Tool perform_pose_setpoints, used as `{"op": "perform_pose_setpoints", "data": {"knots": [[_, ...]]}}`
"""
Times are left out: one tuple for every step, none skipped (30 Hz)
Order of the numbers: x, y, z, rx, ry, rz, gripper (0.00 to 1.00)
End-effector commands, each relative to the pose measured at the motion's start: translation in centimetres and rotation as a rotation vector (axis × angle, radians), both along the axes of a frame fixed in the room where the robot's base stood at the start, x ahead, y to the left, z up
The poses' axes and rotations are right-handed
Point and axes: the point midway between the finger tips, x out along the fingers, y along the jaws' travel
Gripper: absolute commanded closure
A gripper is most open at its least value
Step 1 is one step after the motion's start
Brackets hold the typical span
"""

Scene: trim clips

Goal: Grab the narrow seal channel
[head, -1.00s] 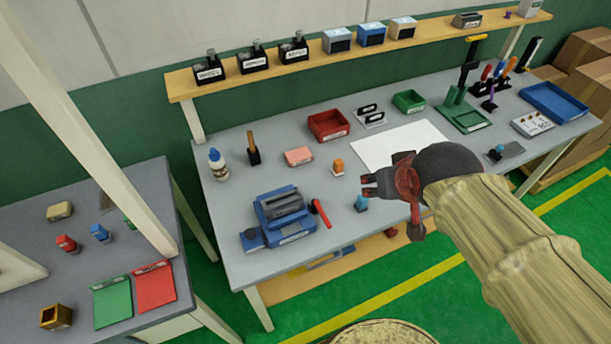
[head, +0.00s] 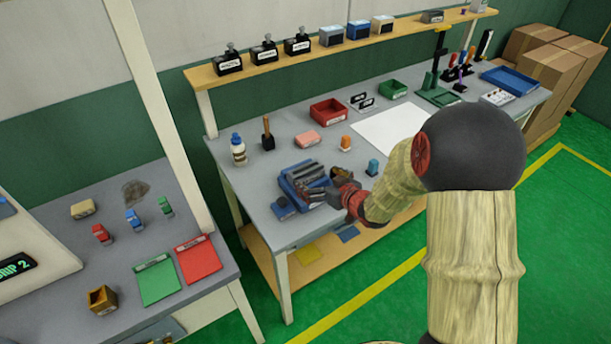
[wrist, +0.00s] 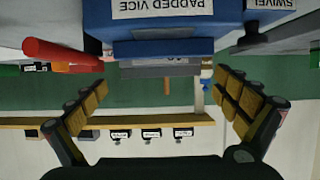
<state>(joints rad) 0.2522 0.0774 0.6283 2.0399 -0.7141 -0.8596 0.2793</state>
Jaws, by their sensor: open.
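No part can be surely named as the narrow seal channel. A dark grey bar lies along the top of the blue padded vice (head: 291,187); its lettering is too small to read. In the wrist view a grey bar (wrist: 160,69) shows just beyond the labelled blue vice body (wrist: 163,20). My gripper (head: 328,190) is at the vice's right front side in the head view and partly covers it. In the wrist view my gripper (wrist: 168,102) has its two padded fingers spread wide, with nothing between them.
A red handle (wrist: 60,54) sticks out beside the vice in the wrist view. A blue-teal piece (head: 373,167), an orange piece (head: 346,143) and a pink block (head: 307,139) stand nearby. A white sheet (head: 392,128) lies bare to the right.

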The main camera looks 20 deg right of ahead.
Motion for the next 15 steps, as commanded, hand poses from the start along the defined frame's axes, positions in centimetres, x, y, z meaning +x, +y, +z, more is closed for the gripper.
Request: {"op": "perform_pose_setpoints", "data": {"knots": [[0.5,0.3,-0.3,-0.001,0.000,0.001,0.00],[0.8,0.4,-0.5,0.000,0.001,0.002,0.00],[1.1,0.5,-0.6,-0.001,0.001,0.001,0.00],[1.3,0.5,-0.6,-0.001,0.001,0.001,0.00],[1.5,0.6,-0.7,-0.001,0.001,0.000,0.00],[1.7,0.6,-0.7,-0.001,0.001,0.000,0.00],[1.9,0.7,-0.8,-0.001,0.001,0.000,0.00],[2.1,0.8,-0.9,-0.001,0.001,0.000,0.00],[2.5,1.0,-1.0,-0.001,0.000,0.000,0.00],[2.9,1.2,-1.1,-0.001,0.000,0.001,0.00],[3.3,1.3,-1.3,-0.001,0.000,0.001,0.00],[3.8,1.5,-1.5,-0.001,0.000,0.000,0.00],[4.2,1.7,-1.7,-0.001,0.001,0.000,0.00],[4.6,1.8,-1.9,-0.001,0.002,0.000,0.00],[5.1,1.9,-2.0,-0.001,0.002,0.000,0.00]]}}
